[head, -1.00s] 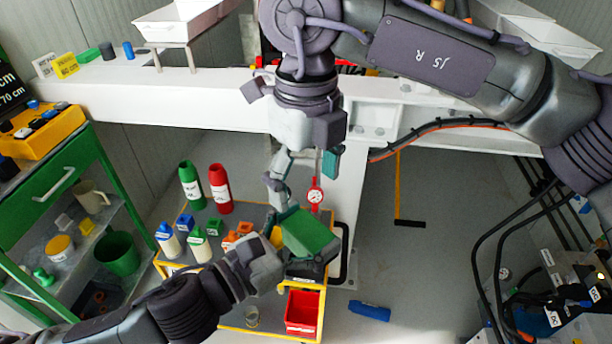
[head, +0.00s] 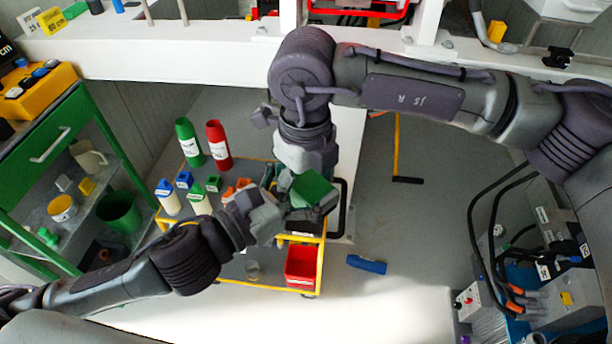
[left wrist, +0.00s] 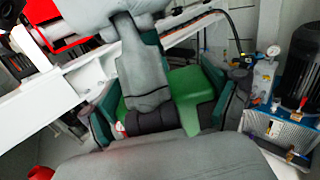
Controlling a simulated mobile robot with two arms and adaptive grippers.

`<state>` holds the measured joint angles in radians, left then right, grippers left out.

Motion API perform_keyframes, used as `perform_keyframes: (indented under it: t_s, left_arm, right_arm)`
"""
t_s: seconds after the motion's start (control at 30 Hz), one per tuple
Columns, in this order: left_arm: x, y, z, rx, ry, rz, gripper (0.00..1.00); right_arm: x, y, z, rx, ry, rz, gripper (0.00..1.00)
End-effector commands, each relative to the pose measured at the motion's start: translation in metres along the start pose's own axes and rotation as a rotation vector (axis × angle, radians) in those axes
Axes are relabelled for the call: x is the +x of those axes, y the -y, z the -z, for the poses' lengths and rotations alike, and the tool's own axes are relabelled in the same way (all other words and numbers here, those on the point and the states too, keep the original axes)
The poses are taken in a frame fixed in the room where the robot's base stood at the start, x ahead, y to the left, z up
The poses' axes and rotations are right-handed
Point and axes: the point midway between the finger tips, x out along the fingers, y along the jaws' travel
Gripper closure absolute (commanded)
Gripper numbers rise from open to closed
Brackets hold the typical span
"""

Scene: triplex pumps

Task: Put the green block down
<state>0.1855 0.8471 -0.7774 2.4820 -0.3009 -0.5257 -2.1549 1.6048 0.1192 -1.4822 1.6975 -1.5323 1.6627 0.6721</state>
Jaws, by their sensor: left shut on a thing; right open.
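The green block (head: 312,188) is held in my left gripper (head: 290,207), above the right end of a yellow-framed cart. In the left wrist view the block (left wrist: 190,88) lies between the teal-padded fingers of my left gripper (left wrist: 168,105). My right gripper (head: 306,168) comes down from above, right at the block. It is open, and one grey finger of it crosses in front of the block in the left wrist view. Whether it touches the block cannot be told. Its fingertips are mostly hidden in the head view.
The yellow-framed cart (head: 222,290) carries green (head: 188,142) and red (head: 218,146) bottles, smaller bottles and a red bin (head: 301,265). A green shelf unit (head: 50,150) stands left. A blue object (head: 366,265) lies on the floor. A white beam (head: 180,52) crosses behind.

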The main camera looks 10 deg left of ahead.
Motion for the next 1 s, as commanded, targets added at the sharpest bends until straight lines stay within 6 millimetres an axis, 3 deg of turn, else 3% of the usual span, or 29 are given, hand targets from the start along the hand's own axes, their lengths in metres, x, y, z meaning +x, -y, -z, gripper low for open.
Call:
perform_keyframes:
  t_s: [0.17,0.6,0.67,0.7,0.73,1.0]
  left_arm:
    - [0.0,0.0002,-0.0013,0.001,0.003,0.001,0.66]
    - [0.0,0.0002,-0.0014,0.001,0.003,0.001,0.66]
    - [0.0001,0.0001,-0.0015,0.001,0.004,0.001,0.66]
    - [0.0001,0.0002,-0.0016,0.001,0.004,0.001,0.05]
    - [0.0001,0.0002,-0.0016,0.001,0.004,0.001,0.0]
    - [0.0,0.0001,-0.0006,0.0,0.001,0.0,0.0]
  right_arm:
    - [-0.0001,0.0,0.0001,0.0,0.0,0.0,0.2]
    - [-0.0003,-0.0009,0.0002,-0.002,-0.001,-0.002,0.94]
    - [-0.0003,-0.0011,0.0002,-0.003,-0.001,-0.002,1.0]
    - [-0.001,-0.0013,0.0,-0.003,0.001,-0.003,1.0]
    - [-0.001,-0.0013,-0.0001,-0.003,0.001,-0.003,1.0]
    - [-0.001,-0.0004,-0.0001,-0.001,0.001,-0.001,1.0]
